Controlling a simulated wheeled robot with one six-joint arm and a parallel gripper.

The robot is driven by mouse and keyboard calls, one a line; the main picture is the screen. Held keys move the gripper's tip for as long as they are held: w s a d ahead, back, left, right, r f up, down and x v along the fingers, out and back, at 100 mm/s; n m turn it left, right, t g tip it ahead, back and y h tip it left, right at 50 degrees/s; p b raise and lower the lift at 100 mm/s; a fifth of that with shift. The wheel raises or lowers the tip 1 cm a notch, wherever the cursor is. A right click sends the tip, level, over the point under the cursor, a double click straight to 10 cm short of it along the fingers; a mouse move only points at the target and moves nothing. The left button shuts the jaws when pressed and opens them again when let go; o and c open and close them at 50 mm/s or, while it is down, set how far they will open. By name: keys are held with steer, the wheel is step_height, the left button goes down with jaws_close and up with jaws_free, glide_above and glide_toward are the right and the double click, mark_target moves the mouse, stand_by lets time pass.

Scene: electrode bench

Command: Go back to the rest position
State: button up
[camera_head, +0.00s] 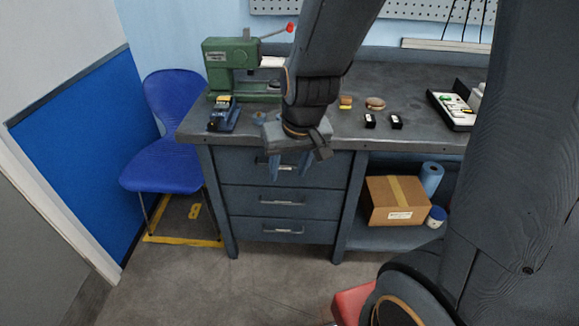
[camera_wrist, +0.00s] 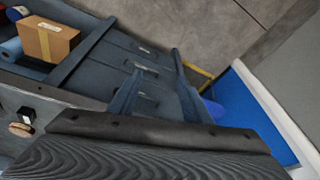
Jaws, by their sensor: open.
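My gripper (camera_head: 289,172) hangs in front of the upper drawers of the dark workbench (camera_head: 420,135), its fingers pointing down. In the wrist view my gripper (camera_wrist: 150,75) shows two separated fingers with nothing between them. The drawer fronts (camera_wrist: 125,45) lie beyond the fingers. My arm comes down from the top of the head view and hides part of the bench top.
On the bench stand a green machine (camera_head: 232,65) with a red-knobbed lever, a small blue device (camera_head: 224,117) and a black tray (camera_head: 455,110). A blue chair (camera_head: 172,120) stands left. A cardboard box (camera_head: 396,202) sits on the lower shelf. Floor is clear before the drawers.

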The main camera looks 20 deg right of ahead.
steer(key=shift+s+d, duration=0.1)
steer(key=shift+s, duration=0.05)
steer(key=s+d+g, duration=0.2)
steer(key=s+d, duration=0.2)
steer(key=s, duration=0.3)
steer(key=shift+d+g+h, duration=0.25)
steer(key=shift+g+h, duration=0.05)
steer(key=shift+h, duration=0.1)
stand_by(0.4)
